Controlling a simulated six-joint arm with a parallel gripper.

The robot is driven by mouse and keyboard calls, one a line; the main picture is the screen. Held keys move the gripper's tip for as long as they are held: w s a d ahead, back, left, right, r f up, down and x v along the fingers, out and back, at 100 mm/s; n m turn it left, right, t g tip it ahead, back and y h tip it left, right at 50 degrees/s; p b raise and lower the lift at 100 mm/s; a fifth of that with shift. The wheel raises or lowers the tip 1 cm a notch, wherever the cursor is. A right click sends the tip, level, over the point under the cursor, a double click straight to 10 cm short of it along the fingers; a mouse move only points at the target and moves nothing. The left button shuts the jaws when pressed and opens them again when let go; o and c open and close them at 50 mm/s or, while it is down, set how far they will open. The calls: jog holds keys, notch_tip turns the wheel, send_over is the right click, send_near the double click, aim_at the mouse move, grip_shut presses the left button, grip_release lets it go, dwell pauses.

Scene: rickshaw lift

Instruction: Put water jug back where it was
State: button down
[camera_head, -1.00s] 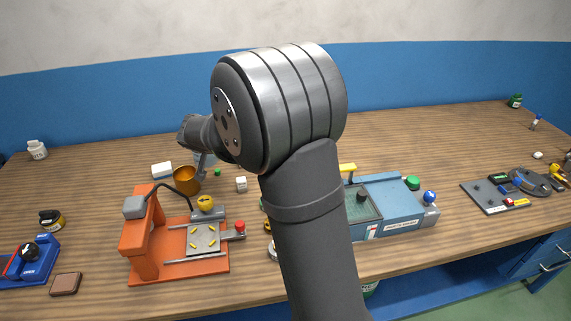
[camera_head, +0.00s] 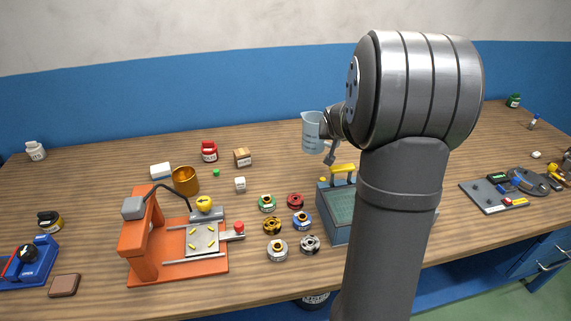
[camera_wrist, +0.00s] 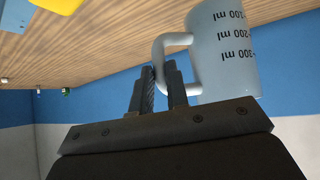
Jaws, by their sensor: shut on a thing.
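The water jug (camera_head: 313,133) is a pale blue, see-through measuring jug with dark volume marks. In the head view it is right of the middle, above the back part of the table. In the wrist view the jug (camera_wrist: 224,50) is large at the upper right, with its handle at the fingers. My gripper (camera_wrist: 160,75) is shut on the jug's handle. In the head view my gripper (camera_head: 330,150) is partly hidden by the jug and my wrist. I cannot tell exactly how high the jug is above the table.
Wood between box and jug looks clear.

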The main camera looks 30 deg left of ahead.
aim_at(305, 143)
jog(key=a+f, duration=0.2)
jog(key=a, duration=0.1)
jog(key=a+f, duration=0.2)
jog(key=a, duration=0.2)
jog(key=a+f, duration=0.3)
jog(key=a, duration=0.1)
jog(key=shift+s, duration=0.25)
jog(key=shift+f, duration=1.95)
jog(key=shift+f, duration=0.15)
jog(key=c, duration=1.4)
grip_release()
jog(key=shift+r, duration=0.25)
jog(key=v, duration=1.2)
